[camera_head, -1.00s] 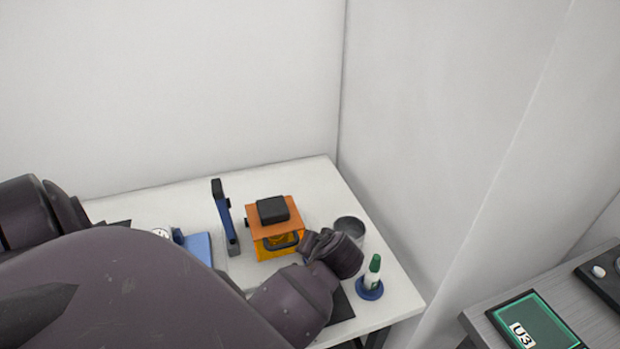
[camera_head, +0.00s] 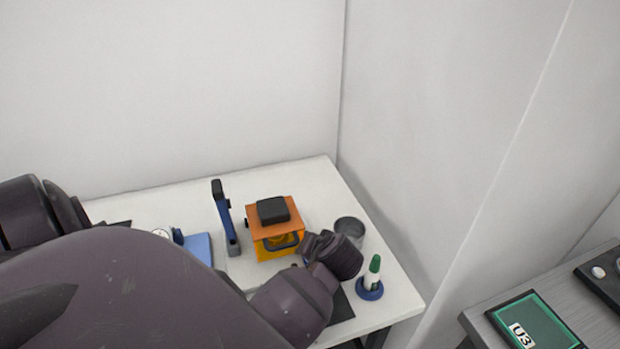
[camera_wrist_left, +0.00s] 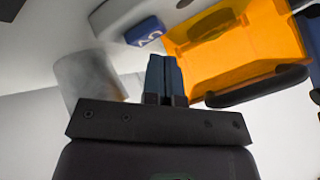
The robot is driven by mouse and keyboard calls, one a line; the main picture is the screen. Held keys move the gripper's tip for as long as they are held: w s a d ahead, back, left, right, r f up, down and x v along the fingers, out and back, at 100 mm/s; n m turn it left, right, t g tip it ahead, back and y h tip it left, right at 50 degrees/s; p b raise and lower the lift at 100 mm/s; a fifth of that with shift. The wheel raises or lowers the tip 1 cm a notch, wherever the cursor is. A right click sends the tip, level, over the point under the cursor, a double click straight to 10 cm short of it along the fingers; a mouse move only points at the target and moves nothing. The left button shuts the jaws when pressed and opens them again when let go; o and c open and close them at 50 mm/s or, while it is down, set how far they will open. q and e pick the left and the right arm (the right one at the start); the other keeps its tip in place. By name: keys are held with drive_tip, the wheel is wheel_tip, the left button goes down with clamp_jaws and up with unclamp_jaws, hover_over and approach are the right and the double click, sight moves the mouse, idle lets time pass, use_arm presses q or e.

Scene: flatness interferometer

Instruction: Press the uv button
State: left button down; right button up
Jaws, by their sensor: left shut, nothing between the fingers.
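The blue button (camera_wrist_left: 145,32), with white lettering that looks like "UV" turned over, sits on a pale grey housing beside the orange box in the left wrist view. The orange box (camera_head: 275,218) with a black top block stands on the white table in the head view; it also shows in the left wrist view (camera_wrist_left: 235,45). My left gripper (camera_wrist_left: 166,66) is shut and empty, its fingertips a little short of the button in the picture; I cannot tell the gap. In the head view my arm hides the left gripper and the button. My right gripper is not in view.
A grey cup (camera_head: 349,229) and a green-capped bottle (camera_head: 373,272) on a blue base stand near the table's right edge. A blue upright tool (camera_head: 224,215) stands left of the orange box. The white table (camera_head: 320,180) is bare behind them. A wall closes the right side.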

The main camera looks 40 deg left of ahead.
use_arm(q)
drive_tip(key=shift+f, duration=0.7)
idle(0.8)
drive_tip(key=shift+r, duration=0.2)
drive_tip(key=shift+r+p, duration=0.55)
drive_tip(key=shift+r, duration=0.2)
drive_tip(key=shift+r, duration=2.5)
